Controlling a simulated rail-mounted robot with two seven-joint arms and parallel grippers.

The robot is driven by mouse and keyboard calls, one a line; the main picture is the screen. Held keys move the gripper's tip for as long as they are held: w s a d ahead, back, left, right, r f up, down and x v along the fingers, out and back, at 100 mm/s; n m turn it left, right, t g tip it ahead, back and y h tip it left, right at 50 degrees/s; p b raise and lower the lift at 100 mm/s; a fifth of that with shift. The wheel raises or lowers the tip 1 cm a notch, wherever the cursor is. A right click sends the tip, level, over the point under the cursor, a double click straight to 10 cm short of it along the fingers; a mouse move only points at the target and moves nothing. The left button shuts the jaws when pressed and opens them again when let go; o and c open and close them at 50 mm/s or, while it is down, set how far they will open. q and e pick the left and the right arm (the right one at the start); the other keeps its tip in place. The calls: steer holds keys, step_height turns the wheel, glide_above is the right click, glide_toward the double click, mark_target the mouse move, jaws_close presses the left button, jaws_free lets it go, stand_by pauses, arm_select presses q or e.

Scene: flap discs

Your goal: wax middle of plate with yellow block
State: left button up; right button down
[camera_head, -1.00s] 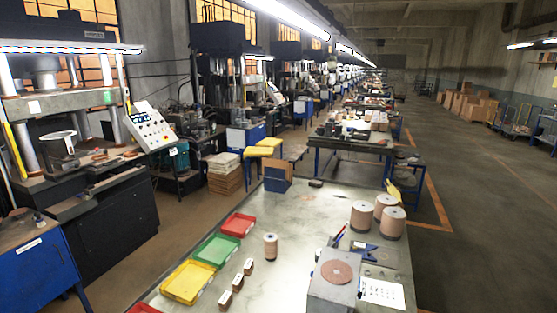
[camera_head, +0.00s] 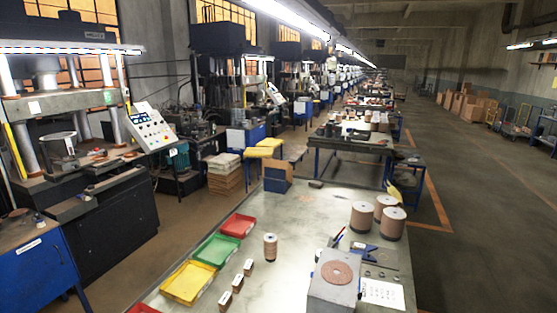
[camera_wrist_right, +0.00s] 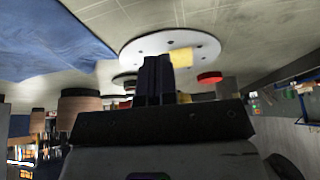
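In the right wrist view, a white round plate (camera_wrist_right: 140,47) with several dark holes lies on a grey surface, which shows at the top of the picture. A yellow block (camera_wrist_right: 182,60) shows against the plate's near edge. My right gripper (camera_wrist_right: 158,62) has its dark fingers close together, directly left of the yellow block and partly in front of the plate. Whether the fingers touch or grip the block cannot be made out. The head view shows neither gripper, nor the plate or the yellow block. My left gripper is not in view.
The head view shows a table with red (camera_head: 237,226), green (camera_head: 216,250) and yellow (camera_head: 188,283) trays, a small spool (camera_head: 270,247), a grey block with a brown disc (camera_head: 338,272), a paper sheet (camera_head: 383,293) and larger spools (camera_head: 391,224). The table's middle is mostly clear.

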steer(key=shift+f, duration=1.25)
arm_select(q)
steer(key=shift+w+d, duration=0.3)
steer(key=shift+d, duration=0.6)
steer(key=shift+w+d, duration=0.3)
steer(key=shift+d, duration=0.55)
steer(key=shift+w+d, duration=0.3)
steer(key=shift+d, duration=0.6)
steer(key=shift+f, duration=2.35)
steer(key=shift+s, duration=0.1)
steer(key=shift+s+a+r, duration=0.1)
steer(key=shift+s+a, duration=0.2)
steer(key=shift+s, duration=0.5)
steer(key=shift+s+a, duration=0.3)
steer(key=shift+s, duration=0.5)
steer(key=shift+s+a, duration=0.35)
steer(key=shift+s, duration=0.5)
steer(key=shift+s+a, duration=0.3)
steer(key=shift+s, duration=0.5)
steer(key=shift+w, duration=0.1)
